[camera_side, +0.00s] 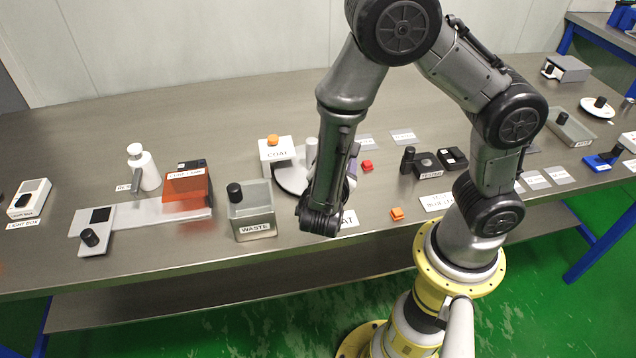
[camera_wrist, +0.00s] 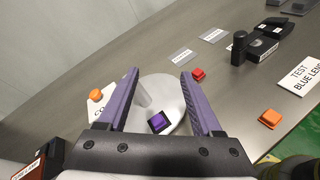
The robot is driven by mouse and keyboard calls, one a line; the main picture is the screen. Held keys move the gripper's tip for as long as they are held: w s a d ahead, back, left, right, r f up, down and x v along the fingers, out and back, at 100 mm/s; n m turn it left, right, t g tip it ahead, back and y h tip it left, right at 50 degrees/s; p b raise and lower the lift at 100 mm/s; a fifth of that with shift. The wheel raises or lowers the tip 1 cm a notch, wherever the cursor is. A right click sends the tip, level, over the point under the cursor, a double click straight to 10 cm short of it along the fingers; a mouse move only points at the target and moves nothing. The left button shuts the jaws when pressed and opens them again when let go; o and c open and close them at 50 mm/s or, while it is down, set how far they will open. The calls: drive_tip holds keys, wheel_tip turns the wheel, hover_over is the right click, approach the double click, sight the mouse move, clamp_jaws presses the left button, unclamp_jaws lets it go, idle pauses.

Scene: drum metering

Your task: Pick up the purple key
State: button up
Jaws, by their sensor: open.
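The purple key (camera_wrist: 158,122), a small block with a purple top and dark sides, shows in the wrist view at the near part of a pale round plate (camera_wrist: 171,97). My gripper (camera_wrist: 160,73) is open, with its two purple fingers spread left and right of the plate and nothing between them held. The key appears low between the fingers, close to the gripper body in the picture; I cannot tell the height gap. In the side view my arm hides the key, and the plate (camera_side: 288,181) shows only partly.
A pale post stands on the plate. A red key (camera_side: 367,165) and an orange key (camera_side: 397,214) lie to the right. The WASTE container (camera_side: 252,212) stands left of my arm.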

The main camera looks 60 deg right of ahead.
drive_tip(key=a+f+n+t, duration=0.1)
drive_tip(key=f+n, duration=0.1)
drive_tip(key=a+f+n+t, duration=0.1)
drive_tip(key=n, duration=0.1)
drive_tip(key=a+f+n+t+y, duration=0.1)
drive_tip(key=a+f+n, duration=0.1)
drive_tip(key=shift+w+a+f+t, duration=0.1)
drive_tip(key=shift+f+t, duration=0.2)
drive_tip(key=f+n, duration=0.1)
drive_tip(key=s+a+f+n+t, duration=0.1)
drive_tip(key=s+a+f+n+t+y, duration=0.1)
drive_tip(key=shift+f+n, duration=0.3)
drive_tip(key=shift+n, duration=0.1)
drive_tip(key=shift+a, duration=0.15)
drive_tip(key=shift+x, duration=3.7)
drive_tip(key=shift+w+a, duration=0.1)
clamp_jaws()
